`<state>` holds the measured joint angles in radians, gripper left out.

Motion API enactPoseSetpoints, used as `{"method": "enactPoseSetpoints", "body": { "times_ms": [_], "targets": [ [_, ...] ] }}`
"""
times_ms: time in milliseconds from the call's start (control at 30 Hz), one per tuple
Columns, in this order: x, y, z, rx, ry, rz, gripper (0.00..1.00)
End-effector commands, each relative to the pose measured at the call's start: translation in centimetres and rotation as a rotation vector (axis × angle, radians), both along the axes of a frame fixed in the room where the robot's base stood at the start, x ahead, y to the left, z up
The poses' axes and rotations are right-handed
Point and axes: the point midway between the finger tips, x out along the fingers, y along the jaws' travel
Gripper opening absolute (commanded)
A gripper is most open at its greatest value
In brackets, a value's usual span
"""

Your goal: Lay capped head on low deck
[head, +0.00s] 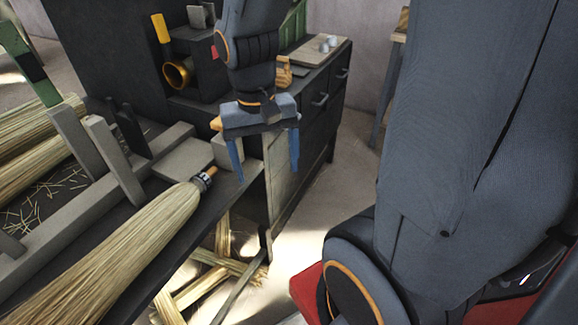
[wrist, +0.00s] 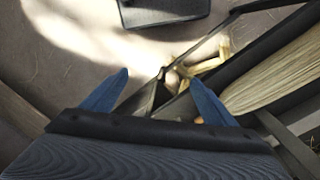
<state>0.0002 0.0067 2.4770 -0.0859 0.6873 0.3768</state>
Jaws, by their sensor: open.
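A straw broom head (head: 130,250) lies on a long dark deck (head: 222,192), its bristles fanning toward the lower left. A dark metallic cap or collar (head: 203,181) closes its narrow neck, with a short orange-brown stub beyond. My gripper (head: 266,174) is open and empty, its blue fingers pointing down just right of the capped end and apart from it. In the wrist view the open fingers (wrist: 158,78) show nothing between them in their grip, and the straw head (wrist: 278,78) lies to their right. I cannot tell which surface is the low deck.
Pale upright posts (head: 113,160) and a grey rail stand left of the head. More straw bundles (head: 30,130) lie at far left. A dark cabinet (head: 315,110) with drawers stands behind my gripper. Loose straw (head: 215,275) lies below the deck. Floor at right is partly clear.

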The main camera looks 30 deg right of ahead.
Motion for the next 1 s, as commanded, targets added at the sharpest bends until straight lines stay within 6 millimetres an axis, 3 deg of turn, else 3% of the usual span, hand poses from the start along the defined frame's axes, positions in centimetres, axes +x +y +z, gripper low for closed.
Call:
{"method": "enactPoseSetpoints", "body": {
  "times_ms": [33, 200, 567, 667, 1000],
  "targets": [
    [-0.9, -1.2, 0.0, 0.016, -0.005, 0.021, 0.80],
    [-2.7, -3.2, -0.1, 0.048, -0.019, 0.114, 0.80],
    [-3.1, -3.6, -0.2, 0.055, -0.022, 0.148, 0.80],
    [-3.2, -3.2, 0.2, 0.056, -0.020, 0.161, 0.80],
    [-3.4, 1.4, 2.8, 0.063, -0.020, 0.295, 0.80]
  ]
}}
